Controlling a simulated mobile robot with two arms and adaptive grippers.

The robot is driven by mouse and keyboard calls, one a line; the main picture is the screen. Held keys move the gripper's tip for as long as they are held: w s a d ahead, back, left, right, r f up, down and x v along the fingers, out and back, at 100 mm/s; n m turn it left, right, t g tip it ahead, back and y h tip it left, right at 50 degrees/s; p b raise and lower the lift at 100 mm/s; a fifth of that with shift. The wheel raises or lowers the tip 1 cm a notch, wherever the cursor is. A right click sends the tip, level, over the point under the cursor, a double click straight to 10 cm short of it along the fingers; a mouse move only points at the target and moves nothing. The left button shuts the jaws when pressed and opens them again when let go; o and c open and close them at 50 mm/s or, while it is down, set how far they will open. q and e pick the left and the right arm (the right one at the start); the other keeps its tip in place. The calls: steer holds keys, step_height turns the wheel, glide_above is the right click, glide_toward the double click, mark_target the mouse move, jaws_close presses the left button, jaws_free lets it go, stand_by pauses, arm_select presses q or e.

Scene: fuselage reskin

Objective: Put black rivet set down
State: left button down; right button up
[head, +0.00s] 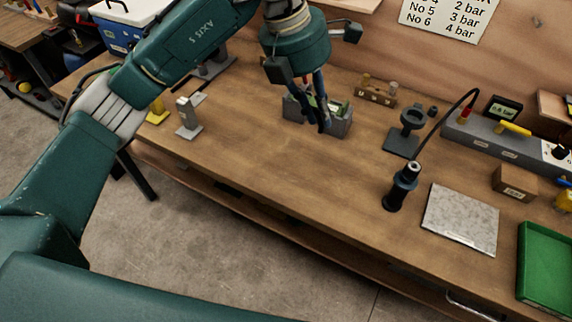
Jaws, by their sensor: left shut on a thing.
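My left gripper (322,126) reaches down from the top middle of the head view. Its dark fingers are at a grey slotted block (340,125) on the workbench. It is shut on a dark thing, taken to be the black rivet set, which the fingers largely hide and which blends in with them. I cannot tell whether the rivet set touches the block. Small green parts show in the block beside the fingers. My right gripper is not in view.
A wooden block with pegs (376,92), a black stand (403,135), a black upright tool with a hose (402,187), a speckled plate (461,218) and a green tray (545,270) are to the right. The bench (255,155) is clear at front middle.

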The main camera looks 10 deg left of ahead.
arm_select(q)
steer(key=shift+w+d+r+n, duration=0.4)
steer(key=shift+d+r+n, duration=0.25)
steer(key=shift+n, duration=0.45)
steer(key=shift+n+t, duration=0.3)
step_height(320, 180, down, 20)
steer(key=p, duration=0.5)
steer(key=shift+w+d+p, duration=0.1)
steer(key=shift+d+p, duration=0.05)
steer(key=shift+p, duration=0.15)
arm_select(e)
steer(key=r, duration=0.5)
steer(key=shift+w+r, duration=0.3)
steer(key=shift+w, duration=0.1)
arm_select(q)
steer(key=shift+f, duration=0.1)
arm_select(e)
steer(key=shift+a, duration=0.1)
arm_select(q)
steer(key=shift+f, duration=0.15)
steer(key=c, duration=1.6)
jaws_free()
steer(key=shift+c, duration=0.2)
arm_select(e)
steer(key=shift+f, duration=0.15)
